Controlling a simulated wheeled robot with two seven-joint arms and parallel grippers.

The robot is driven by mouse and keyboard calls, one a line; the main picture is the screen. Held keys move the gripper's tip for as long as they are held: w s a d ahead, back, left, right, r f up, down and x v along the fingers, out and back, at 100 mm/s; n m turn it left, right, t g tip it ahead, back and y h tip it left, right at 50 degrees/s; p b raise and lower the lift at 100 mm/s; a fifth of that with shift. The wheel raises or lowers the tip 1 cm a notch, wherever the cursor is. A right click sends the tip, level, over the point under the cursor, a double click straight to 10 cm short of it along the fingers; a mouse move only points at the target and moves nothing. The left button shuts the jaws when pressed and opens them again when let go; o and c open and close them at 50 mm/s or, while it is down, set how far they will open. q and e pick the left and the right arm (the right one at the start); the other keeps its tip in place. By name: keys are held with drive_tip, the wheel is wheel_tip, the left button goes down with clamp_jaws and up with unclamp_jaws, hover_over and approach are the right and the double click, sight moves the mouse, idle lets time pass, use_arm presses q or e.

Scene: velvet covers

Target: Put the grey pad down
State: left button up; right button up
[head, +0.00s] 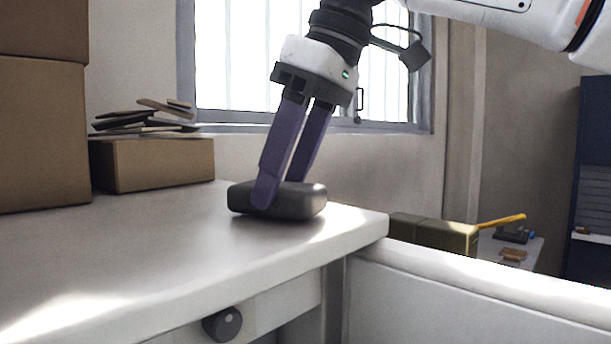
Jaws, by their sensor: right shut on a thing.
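The grey pad (302,200) is a dark, rounded block at the right end of the white tabletop (160,250). It lies flat and appears to touch the surface. My right gripper (278,195) comes down from above, tilted, with its two purple fingers shut on the pad. One finger is in front of the pad; the other goes behind it, so its tip is hidden. My left gripper is not in view.
Cardboard boxes (40,130) stand at the left, and a low box (155,165) with a stack of flat pieces (145,118) stands at the back. A window (240,60) is behind. An olive case (440,234) sits beyond the table's right edge. The tabletop's front is clear.

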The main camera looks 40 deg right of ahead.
drive_tip(key=shift+w+a+f, duration=0.1)
drive_tip(key=shift+f, duration=0.05)
drive_tip(key=o, duration=0.9)
drive_tip(key=shift+f, duration=0.1)
drive_tip(key=shift+o, duration=0.2)
drive_tip(key=shift+r, duration=0.45)
drive_tip(key=v, duration=1.1)
drive_tip(key=shift+r, duration=0.15)
